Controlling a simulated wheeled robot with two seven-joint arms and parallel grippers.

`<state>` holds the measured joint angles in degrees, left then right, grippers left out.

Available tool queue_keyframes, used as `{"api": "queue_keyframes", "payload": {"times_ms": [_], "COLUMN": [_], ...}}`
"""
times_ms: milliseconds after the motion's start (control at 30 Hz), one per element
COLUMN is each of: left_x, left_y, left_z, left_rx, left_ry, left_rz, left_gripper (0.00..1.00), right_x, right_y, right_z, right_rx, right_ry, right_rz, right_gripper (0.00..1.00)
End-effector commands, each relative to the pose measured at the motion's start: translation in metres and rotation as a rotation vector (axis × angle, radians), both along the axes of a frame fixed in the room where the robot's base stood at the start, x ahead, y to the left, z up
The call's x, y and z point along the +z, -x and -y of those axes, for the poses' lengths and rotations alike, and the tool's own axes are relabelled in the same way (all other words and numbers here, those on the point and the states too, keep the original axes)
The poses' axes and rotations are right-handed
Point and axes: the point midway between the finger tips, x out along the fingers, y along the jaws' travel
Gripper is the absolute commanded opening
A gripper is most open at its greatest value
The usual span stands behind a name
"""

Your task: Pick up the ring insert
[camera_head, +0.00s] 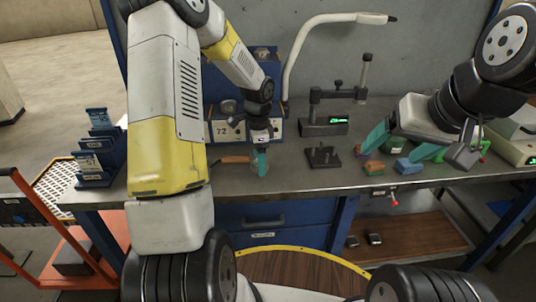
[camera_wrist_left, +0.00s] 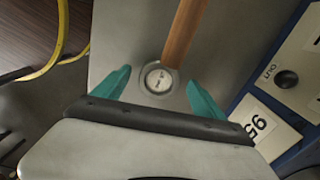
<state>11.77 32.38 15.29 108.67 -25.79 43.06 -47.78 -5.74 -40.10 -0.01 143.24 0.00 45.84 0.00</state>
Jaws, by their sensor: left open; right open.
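A small round grey-rimmed piece with a pale marked face (camera_wrist_left: 158,79), which looks like the ring insert, lies on the grey bench top in the left wrist view. A wooden-coloured handle (camera_wrist_left: 183,35) runs away from it; I cannot tell whether they are joined. My left gripper (camera_head: 260,160) points down at the bench near its front edge. Its teal fingers are open, one on each side of the round piece, with gaps between. In the head view the fingers largely hide the piece. My right gripper (camera_head: 402,145) is open and empty above the right of the bench.
A dark block with a post (camera_head: 323,157) stands between the grippers. Small blocks, one orange (camera_head: 374,167) and one blue (camera_head: 408,166), lie below my right gripper. A blue rack (camera_head: 97,160) stands at left. A blue numbered cabinet (camera_head: 228,130) is behind my left gripper.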

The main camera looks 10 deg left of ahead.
Motion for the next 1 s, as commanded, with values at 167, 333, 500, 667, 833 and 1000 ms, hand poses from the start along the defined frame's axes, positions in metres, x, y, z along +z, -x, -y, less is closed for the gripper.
{"api": "queue_keyframes", "payload": {"times_ms": [167,333,500,667,833,1000], "left_x": [-0.0078,-0.0075,-0.0073,-0.0072,-0.0065,-0.0064], "left_y": [0.0003,0.0003,0.0002,0.0002,-0.0005,-0.0005], "left_z": [0.0001,0.0001,0.0002,0.0002,0.0004,0.0004], "left_rx": [-0.001,-0.001,-0.001,-0.001,-0.001,-0.001], "left_ry": [0.000,0.000,0.000,0.000,0.000,0.000], "left_rz": [0.000,0.000,0.000,0.000,0.002,0.002], "left_gripper": [0.81,0.77,0.44,0.12,0.00,0.00], "right_x": [0.0000,0.0001,0.0001,0.0001,0.0001,0.0000], "right_y": [0.0000,0.0001,0.0001,0.0001,0.0001,0.0000], "right_z": [0.0000,0.0000,0.0000,0.0000,0.0000,0.0000], "right_rx": [0.000,0.000,0.000,0.000,0.000,0.000], "right_ry": [0.000,0.000,0.000,0.000,0.000,0.000], "right_rz": [0.000,0.000,0.000,0.000,0.000,0.000], "right_gripper": [0.77,0.77,0.77,0.77,0.77,0.77]}}
